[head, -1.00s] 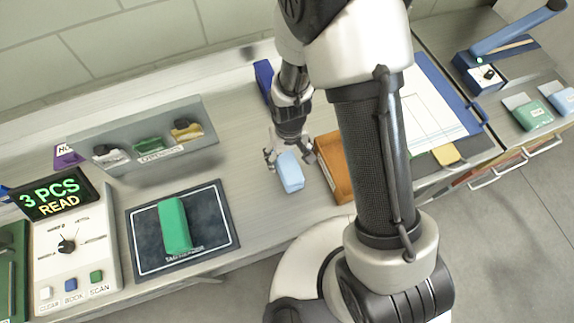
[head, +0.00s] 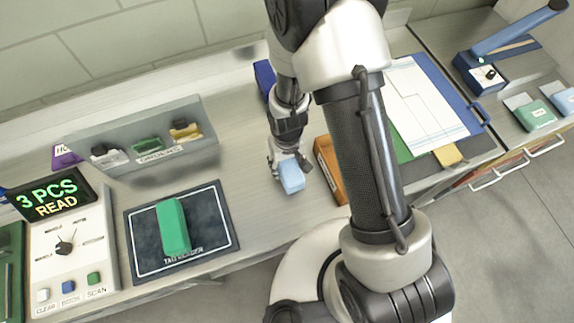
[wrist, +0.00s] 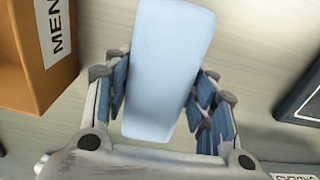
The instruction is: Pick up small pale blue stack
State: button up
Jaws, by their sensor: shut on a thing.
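The small pale blue stack (head: 291,178) stands on the grey counter near the middle of the head view. In the wrist view the stack (wrist: 168,65) fills the space between the fingers, slightly tilted in the picture. My gripper (head: 288,168) is shut on it, with one finger on either side. In the wrist view my gripper (wrist: 163,100) has its blue finger pads along both sides of the stack. Whether the stack is clear of the counter I cannot tell.
An orange-brown box (head: 328,170) stands close to the right of the gripper. A dark mat (head: 140,255) with a green stack (head: 173,226) lies to the left. A grey tray (head: 205,140) with several small items is behind it. A dark blue item (head: 264,78) stands behind my gripper.

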jog(key=c, duration=0.5)
